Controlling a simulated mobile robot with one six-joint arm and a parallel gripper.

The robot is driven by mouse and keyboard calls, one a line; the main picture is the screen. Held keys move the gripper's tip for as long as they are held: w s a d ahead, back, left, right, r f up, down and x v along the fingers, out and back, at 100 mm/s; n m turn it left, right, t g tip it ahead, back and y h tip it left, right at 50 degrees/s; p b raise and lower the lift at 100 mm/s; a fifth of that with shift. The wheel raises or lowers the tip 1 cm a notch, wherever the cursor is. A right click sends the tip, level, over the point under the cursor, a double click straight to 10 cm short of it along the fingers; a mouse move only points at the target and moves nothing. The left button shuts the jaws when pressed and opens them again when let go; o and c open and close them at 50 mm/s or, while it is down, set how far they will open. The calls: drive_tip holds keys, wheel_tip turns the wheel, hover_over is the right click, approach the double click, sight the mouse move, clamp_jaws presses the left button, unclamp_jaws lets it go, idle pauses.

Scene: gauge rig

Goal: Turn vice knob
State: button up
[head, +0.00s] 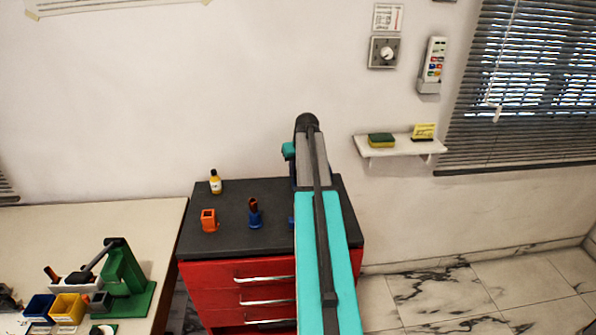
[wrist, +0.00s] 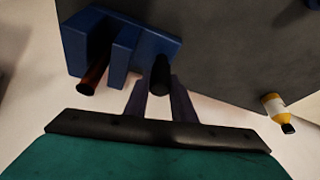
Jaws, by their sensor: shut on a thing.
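The blue vice (wrist: 120,42) is at the upper left of the wrist view, at the edge of the dark cabinet top. A reddish-brown cylinder (wrist: 94,72) sits between its jaws. The vice's black knob (wrist: 161,68) sticks out toward my gripper (wrist: 161,88). My gripper's two dark fingers are shut on the knob, one on each side. In the head view my arm covers my gripper and most or all of the vice; a small blue bit beside the arm may be part of it.
A red drawer cabinet (head: 228,272) carries an orange holder (head: 209,224), a blue holder with a brown piece (head: 255,217) and a yellow bottle (head: 215,183). The bottle also shows in the wrist view (wrist: 273,106). A wall shelf (head: 400,146) is to the right.

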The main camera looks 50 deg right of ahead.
drive_tip(key=m+g+h, duration=0.1)
drive_tip(key=m, duration=0.2)
drive_tip(key=m+h+b, duration=0.1)
drive_tip(key=m, duration=0.2)
drive_tip(key=shift+d+g, duration=0.1)
drive_tip(key=shift+g, duration=0.3)
drive_tip(key=shift+r+m, duration=0.1)
drive_tip(key=shift+m, duration=0.2)
drive_tip(key=o, duration=1.1)
drive_tip(key=shift+c, duration=0.2)
drive_tip(key=shift+s+a+r+b, duration=0.15)
drive_tip(key=shift+a+r+b, duration=0.2)
drive_tip(key=shift+r, duration=0.3)
drive_tip(key=b+v, duration=0.2)
drive_tip(key=v, duration=1)
drive_tip(key=shift+r, duration=0.2)
